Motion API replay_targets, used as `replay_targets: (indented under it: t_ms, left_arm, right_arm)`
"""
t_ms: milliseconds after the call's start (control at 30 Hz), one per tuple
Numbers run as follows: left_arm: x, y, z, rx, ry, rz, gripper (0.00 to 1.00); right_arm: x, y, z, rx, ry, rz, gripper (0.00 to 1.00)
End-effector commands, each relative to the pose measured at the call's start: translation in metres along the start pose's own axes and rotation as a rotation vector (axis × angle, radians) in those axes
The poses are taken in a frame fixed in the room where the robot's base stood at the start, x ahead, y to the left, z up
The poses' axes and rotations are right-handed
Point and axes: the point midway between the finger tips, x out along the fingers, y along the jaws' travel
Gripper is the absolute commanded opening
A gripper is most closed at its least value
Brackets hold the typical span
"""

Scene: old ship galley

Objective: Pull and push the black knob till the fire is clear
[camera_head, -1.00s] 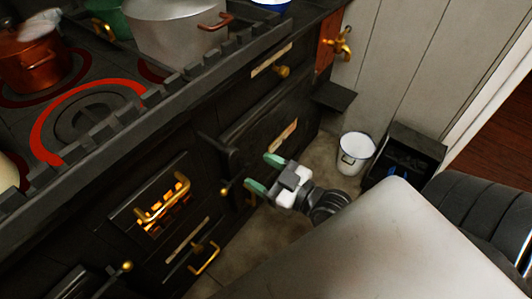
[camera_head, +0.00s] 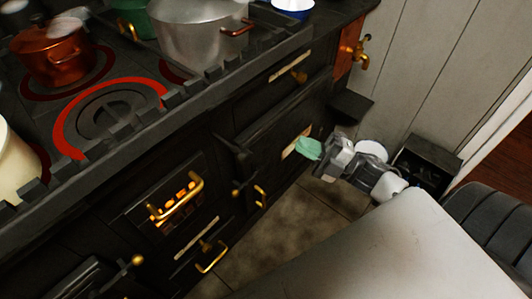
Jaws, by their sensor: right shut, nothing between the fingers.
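The black stove (camera_head: 265,120) fills the left and middle of the view. Orange fire glows behind the grate (camera_head: 172,208) in its front, with a brass handle (camera_head: 182,200) before it. A dark bar (camera_head: 232,149) juts from the front, right of the grate. I cannot make out for certain which part is the black knob. My right gripper (camera_head: 308,149), with green fingertips, is shut and empty. In the picture it overlaps the stove front near a pale label plate; I cannot tell if it touches. My left gripper is not in view.
A copper pot (camera_head: 58,58) and a large grey pot (camera_head: 195,32) stand on the stove top near a red-glowing ring (camera_head: 70,140). The floor (camera_head: 280,235) before the stove is clear.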

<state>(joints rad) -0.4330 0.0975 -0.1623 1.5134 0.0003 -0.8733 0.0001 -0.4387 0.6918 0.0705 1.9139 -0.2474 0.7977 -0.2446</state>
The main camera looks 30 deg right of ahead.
Motion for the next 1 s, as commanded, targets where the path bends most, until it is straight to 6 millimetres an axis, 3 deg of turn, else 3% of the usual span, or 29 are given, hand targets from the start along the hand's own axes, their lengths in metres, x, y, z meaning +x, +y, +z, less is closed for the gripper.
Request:
replay_targets:
  t_ms: [200,433,567,1000]
  left_arm:
    - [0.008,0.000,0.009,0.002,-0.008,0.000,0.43]
    - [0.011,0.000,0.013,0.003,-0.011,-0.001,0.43]
    - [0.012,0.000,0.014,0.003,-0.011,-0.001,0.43]
    - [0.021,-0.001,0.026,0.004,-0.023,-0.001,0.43]
  right_arm:
    - [-0.034,-0.011,0.010,-0.212,0.267,-0.305,0.00]
    - [-0.050,-0.019,0.014,-0.249,0.348,-0.435,0.00]
    - [-0.037,-0.026,0.009,-0.250,0.352,-0.433,0.00]
    - [0.041,-0.064,-0.011,-0.253,0.349,-0.429,0.00]
